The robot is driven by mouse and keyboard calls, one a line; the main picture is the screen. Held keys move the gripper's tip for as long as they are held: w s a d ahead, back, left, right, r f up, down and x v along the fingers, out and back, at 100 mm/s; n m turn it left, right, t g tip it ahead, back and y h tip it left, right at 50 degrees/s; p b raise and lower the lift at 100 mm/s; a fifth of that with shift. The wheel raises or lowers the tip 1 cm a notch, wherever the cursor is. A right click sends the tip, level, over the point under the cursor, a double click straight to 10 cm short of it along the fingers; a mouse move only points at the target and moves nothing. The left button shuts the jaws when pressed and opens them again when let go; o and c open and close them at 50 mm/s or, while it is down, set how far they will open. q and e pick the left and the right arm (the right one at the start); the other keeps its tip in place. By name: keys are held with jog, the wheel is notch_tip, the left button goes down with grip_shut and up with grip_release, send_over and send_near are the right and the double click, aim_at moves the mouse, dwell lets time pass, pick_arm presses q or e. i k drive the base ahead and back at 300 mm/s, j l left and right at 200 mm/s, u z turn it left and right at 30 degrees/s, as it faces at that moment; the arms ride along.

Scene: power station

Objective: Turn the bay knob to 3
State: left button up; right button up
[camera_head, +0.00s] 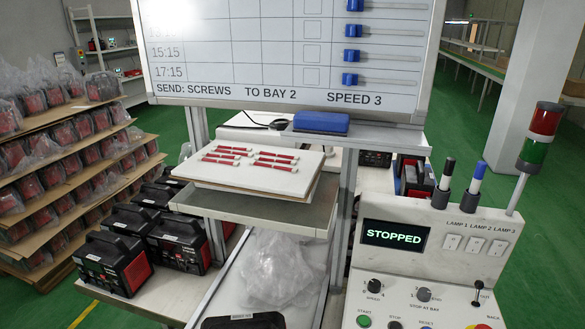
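The bay knob (424,294) is a dark round knob on the sloped face of the white control panel (385,213), above the label "STOP AT BAY". Its pointer and the small marks around it are too small to read surely. A similar speed knob (374,286), labelled "SPEED", sits to its left. The panel's display (395,235) reads "STOPPED" in green. Neither of my grippers is in view, and nothing covers the bay knob.
A green START button (364,321) and a red button (482,327) sit below the knobs, a small lever (478,292) to the right. A lamp tower (540,137) rises at the panel's right. The whiteboard (285,45) reads "TO BAY 2", "SPEED 3". A tray (255,172) holds red-striped pieces.

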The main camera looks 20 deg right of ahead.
aim_at(423, 294)
jog(key=z, duration=1.55)
